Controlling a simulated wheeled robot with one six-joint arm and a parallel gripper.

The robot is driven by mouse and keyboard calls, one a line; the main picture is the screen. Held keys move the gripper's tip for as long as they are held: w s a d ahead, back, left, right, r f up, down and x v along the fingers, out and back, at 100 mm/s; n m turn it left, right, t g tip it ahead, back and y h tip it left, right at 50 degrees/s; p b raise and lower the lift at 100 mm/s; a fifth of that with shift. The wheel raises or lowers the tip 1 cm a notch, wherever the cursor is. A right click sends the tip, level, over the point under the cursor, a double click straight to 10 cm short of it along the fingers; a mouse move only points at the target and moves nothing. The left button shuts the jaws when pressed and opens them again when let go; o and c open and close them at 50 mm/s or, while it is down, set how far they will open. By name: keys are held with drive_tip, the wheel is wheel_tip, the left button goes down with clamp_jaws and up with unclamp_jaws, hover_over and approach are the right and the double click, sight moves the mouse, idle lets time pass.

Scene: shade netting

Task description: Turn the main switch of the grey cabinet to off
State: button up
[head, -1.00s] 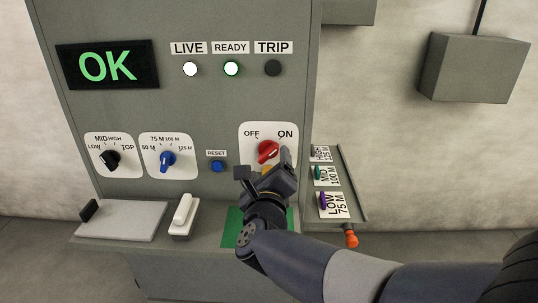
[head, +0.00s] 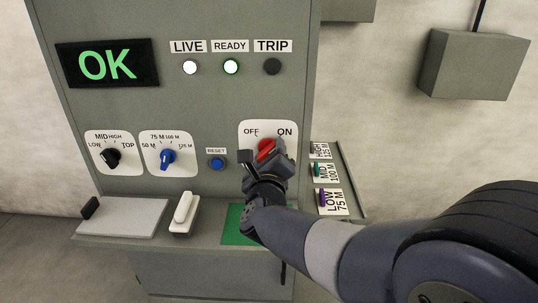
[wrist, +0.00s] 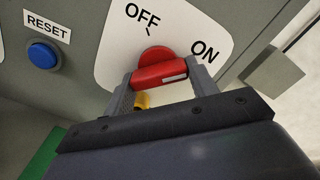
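The grey cabinet (head: 200,110) carries the main switch, a red rotary handle (head: 266,148) on a white plate marked OFF and ON. In the wrist view the red handle (wrist: 160,73) lies across the gap between my fingers, with a white mark near its right end. My gripper (head: 269,163) is at the switch. In the wrist view my gripper (wrist: 163,85) has its fingers apart, one at each side of the handle. I cannot tell whether they press on it. A yellow part (wrist: 142,100) shows below the handle.
The blue RESET button (head: 217,164) is left of the switch plate. A black selector (head: 111,157) and a blue selector (head: 167,157) are further left. A rack with labelled plugs (head: 328,182) stands close on the right. A ledge holds a white handle (head: 183,212) and a green mat (head: 235,222).

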drive_tip(key=c, duration=0.4)
drive_tip(key=shift+c, duration=0.2)
drive_tip(key=shift+n, duration=0.3)
drive_tip(key=n+b, duration=0.1)
drive_tip(key=n, duration=0.1)
drive_tip(key=shift+n, duration=0.3)
drive_tip(key=n, duration=0.4)
drive_tip(key=shift+d+r+n, duration=0.1)
drive_tip(key=shift+r+n, duration=0.05)
drive_tip(key=shift+n, duration=0.15)
drive_tip(key=n+p, duration=0.1)
drive_tip(key=n, duration=0.4)
drive_tip(key=shift+r, duration=0.15)
drive_tip(key=n+p, duration=0.2)
drive_tip(key=n, duration=0.3)
